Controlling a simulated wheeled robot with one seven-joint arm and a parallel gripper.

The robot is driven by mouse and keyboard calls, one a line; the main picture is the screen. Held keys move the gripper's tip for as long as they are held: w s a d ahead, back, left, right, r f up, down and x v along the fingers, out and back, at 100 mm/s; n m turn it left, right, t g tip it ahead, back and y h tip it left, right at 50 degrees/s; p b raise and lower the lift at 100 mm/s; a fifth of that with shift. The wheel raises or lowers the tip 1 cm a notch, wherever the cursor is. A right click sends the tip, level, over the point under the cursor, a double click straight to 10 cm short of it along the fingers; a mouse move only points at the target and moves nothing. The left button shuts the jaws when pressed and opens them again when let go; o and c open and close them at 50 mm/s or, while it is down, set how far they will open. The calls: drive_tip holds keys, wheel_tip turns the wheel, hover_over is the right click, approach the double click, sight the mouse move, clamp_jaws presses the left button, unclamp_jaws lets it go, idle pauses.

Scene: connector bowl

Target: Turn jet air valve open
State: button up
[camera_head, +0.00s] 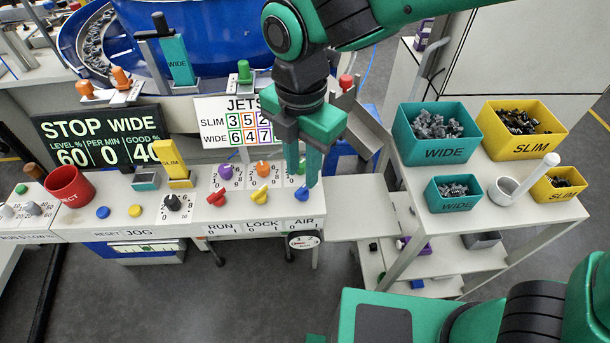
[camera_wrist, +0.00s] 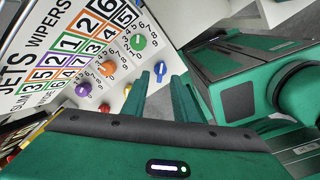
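The air valve is a blue knob (camera_head: 302,194) above the AIR 0–1 label, at the right end of the white control panel. In the wrist view the blue knob (camera_wrist: 160,70) shows just beyond the fingertips, in the gap between them. My gripper (camera_head: 303,180) points down over this knob with its fingers apart and nothing held. It also shows in the wrist view (camera_wrist: 160,80), fingers spread. In the head view the fingers partly cover the green dial (camera_head: 299,168) behind the knob. Whether the fingers touch the knob, and its exact setting, I cannot tell.
The yellow LOCK knob (camera_head: 260,195) and red RUN knob (camera_head: 217,197) sit to the left. Purple (camera_head: 226,172) and orange (camera_head: 262,167) dials are behind them. The JETS board (camera_head: 232,124) stands behind. A cart with teal (camera_head: 436,154) and yellow (camera_head: 518,150) bins stands right.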

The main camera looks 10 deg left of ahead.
sight(303, 187)
drive_tip(key=shift+f, duration=2)
clamp_jaws()
drive_tip(key=shift+d, duration=0.2)
drive_tip(key=shift+a, duration=0.15)
